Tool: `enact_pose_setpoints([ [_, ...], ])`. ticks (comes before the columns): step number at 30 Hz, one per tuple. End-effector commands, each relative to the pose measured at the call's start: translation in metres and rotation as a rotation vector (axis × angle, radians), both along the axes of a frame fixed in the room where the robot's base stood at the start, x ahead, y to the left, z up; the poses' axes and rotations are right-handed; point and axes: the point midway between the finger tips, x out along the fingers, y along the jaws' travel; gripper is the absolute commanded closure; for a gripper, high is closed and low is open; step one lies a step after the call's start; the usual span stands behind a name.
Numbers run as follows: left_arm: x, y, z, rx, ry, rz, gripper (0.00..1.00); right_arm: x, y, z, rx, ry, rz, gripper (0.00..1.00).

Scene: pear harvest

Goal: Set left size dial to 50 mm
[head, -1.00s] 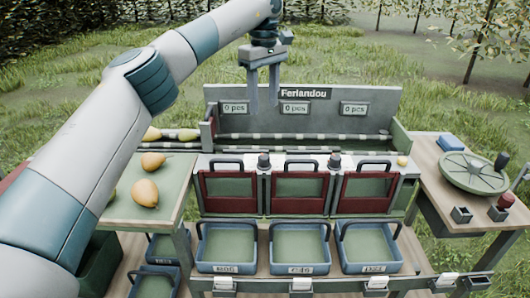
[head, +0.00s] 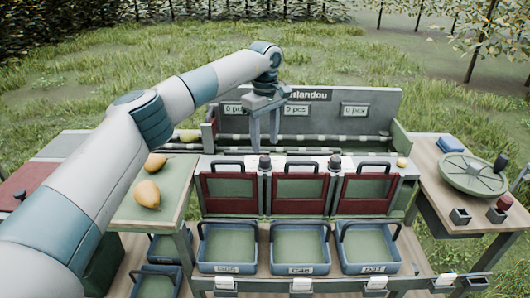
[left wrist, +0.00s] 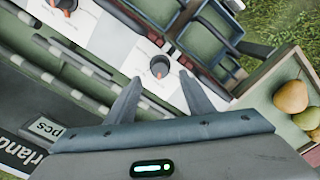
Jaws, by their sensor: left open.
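The left size dial (head: 264,162) is a small dark knob on the ledge between the left and middle red-framed gates. It also shows in the left wrist view (left wrist: 160,68), with an orange-red pointer on a white plate. A similar right dial (head: 334,162) stands between the middle and right gates; the left wrist view shows it at the top left (left wrist: 64,5). My left gripper (head: 264,142) is open and empty, its fingers pointing down above and behind the left dial. In the left wrist view the dial appears just beyond the gap between the fingertips (left wrist: 160,78). The dial's scale is unreadable.
The sorter's back panel (head: 385,105) with counters rises behind the gripper. Red-framed gates (head: 300,188) and blue trays (head: 300,245) are in front. Pears (head: 147,193) lie on the left table. A green round disc (head: 470,172) sits on the right table.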

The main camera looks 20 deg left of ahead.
Motion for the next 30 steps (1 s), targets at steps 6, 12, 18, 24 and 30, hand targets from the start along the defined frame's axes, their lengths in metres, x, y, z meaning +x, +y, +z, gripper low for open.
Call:
enact_pose_setpoints([
  [6,-0.001,0.000,-0.034,0.000,0.002,-0.001,0.53,0.005,0.006,0.009,0.014,-0.043,0.004,0.69],
  [12,0.000,0.000,-0.053,0.000,0.001,0.000,0.53,0.007,0.009,0.012,0.020,-0.067,0.007,0.69],
  [18,0.000,0.000,-0.058,0.000,0.000,0.000,0.53,0.008,0.010,0.013,0.023,-0.075,0.007,0.69],
  [24,0.000,0.000,-0.058,0.000,0.000,0.000,0.53,0.008,0.009,0.012,0.023,-0.075,0.007,0.69],
  [30,0.000,0.000,-0.057,0.000,0.000,0.000,0.94,0.007,0.009,0.012,0.023,-0.074,0.007,0.69],
])
